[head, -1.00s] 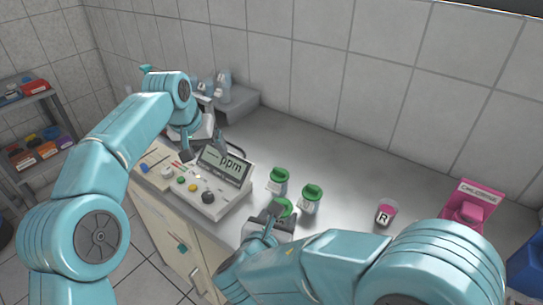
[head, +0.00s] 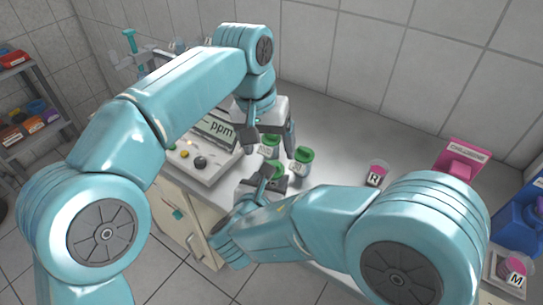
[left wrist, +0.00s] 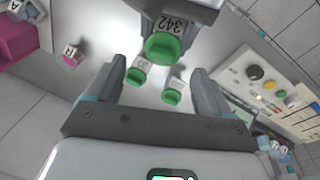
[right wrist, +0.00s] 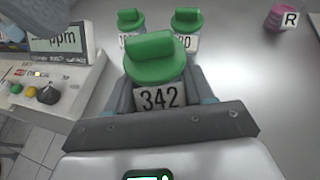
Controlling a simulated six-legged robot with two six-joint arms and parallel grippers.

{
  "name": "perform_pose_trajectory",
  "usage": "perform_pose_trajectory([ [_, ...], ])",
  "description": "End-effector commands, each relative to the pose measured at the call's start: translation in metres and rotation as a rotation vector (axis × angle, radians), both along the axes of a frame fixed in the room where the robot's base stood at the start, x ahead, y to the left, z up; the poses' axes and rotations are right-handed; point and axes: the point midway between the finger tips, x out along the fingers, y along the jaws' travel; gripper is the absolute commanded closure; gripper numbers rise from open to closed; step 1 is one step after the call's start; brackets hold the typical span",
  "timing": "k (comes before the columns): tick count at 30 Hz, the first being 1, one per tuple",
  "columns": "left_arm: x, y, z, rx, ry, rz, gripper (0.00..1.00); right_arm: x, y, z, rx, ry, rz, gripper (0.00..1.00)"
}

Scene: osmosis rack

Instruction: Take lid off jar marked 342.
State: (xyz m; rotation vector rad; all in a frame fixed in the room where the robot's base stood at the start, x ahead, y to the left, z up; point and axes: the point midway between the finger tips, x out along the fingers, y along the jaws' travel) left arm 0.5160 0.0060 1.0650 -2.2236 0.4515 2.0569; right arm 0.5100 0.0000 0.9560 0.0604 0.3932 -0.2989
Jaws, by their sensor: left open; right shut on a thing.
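The jar marked 342 (right wrist: 158,97) has a green lid (right wrist: 155,58) with a raised grip bar, and the lid is on it. My right gripper (right wrist: 155,88) is shut on this jar below the lid. In the head view its green lid (head: 276,170) is partly hidden by my right gripper (head: 266,182). My left gripper (head: 268,140) is open and empty, pointing down over the jars. In the left wrist view the 342 lid (left wrist: 165,47) lies just beyond the open fingers (left wrist: 157,75), apart from them.
Two other green-lidded jars (left wrist: 138,75) (left wrist: 172,96) stand close behind jar 342. A ppm meter box (head: 195,150) is to the left. A pink jar marked R (head: 376,175) and a pink chlorine holder (head: 460,168) are to the right, with bare counter between.

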Motion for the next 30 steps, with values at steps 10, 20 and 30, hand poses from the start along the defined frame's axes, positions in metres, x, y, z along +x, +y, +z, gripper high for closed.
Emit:
perform_pose_trajectory([
  [10, 0.003, -0.007, -0.048, 0.000, 0.000, 0.001, 0.19, 0.000, 0.000, 0.000, 0.000, 0.000, 0.000, 1.00],
  [20, 0.004, -0.008, -0.052, 0.000, -0.001, 0.001, 0.19, 0.000, 0.000, 0.000, 0.000, 0.000, 0.000, 1.00],
  [30, 0.003, -0.009, -0.052, -0.001, -0.001, 0.000, 0.86, 0.000, 0.001, 0.000, 0.000, -0.001, 0.002, 1.00],
])
